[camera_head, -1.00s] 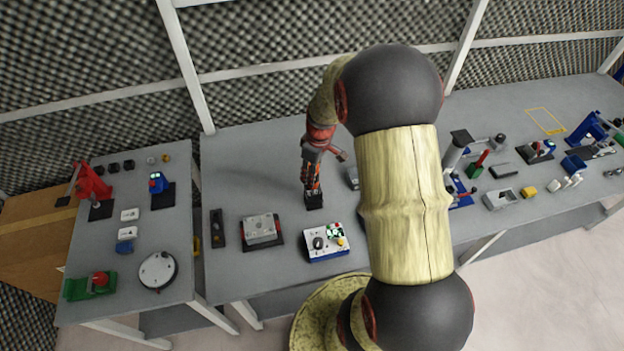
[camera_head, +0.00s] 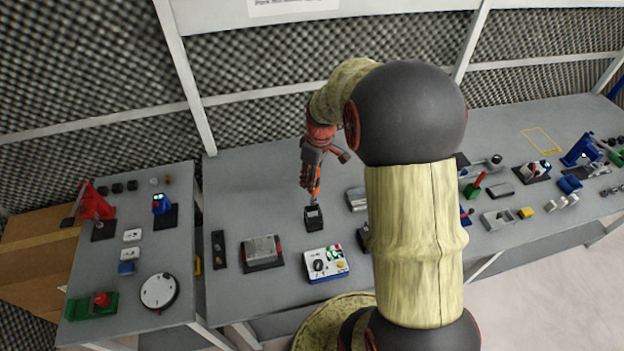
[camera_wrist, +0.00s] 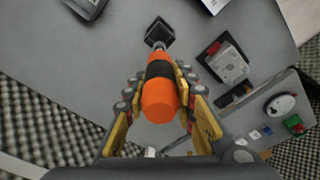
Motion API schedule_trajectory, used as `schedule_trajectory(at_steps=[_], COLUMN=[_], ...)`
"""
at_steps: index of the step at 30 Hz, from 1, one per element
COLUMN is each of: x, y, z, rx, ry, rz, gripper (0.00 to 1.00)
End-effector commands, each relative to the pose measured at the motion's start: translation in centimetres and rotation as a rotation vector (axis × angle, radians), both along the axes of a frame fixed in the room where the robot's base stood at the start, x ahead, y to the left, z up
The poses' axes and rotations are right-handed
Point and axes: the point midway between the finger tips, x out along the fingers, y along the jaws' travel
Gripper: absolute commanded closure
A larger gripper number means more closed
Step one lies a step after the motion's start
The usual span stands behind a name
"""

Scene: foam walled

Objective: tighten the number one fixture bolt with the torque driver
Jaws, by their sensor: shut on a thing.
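The torque driver (camera_head: 315,180) has an orange and black handle and a metal shaft. My gripper (camera_wrist: 155,100) is shut on its handle; the orange end (camera_wrist: 159,104) faces the wrist camera. The driver's shaft points down to a small black holder (camera_head: 314,219), which also shows in the wrist view (camera_wrist: 158,31). The tip looks at or just above the holder's top; I cannot tell if it is clear. A grey block fixture (camera_head: 262,250) on a dark base stands to the left of the holder. No bolt or number is readable, so I cannot tell the number one bolt.
A white control box (camera_head: 325,263) with a black knob stands near the front edge. A narrow dark tray (camera_head: 218,250) lies left of the fixture. A side table (camera_head: 135,205) holds a white round dial (camera_head: 159,291). The bench behind the holder is bare.

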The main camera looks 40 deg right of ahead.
Motion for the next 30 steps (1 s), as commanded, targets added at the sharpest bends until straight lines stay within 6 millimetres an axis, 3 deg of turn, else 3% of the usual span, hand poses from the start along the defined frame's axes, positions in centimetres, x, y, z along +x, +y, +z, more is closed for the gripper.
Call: schedule_trajectory(at_steps=[30], x=[0.1], y=[0.0], z=[5.7], rx=[-0.001], ry=[-0.003], rz=[0.0], gripper=[1.0])
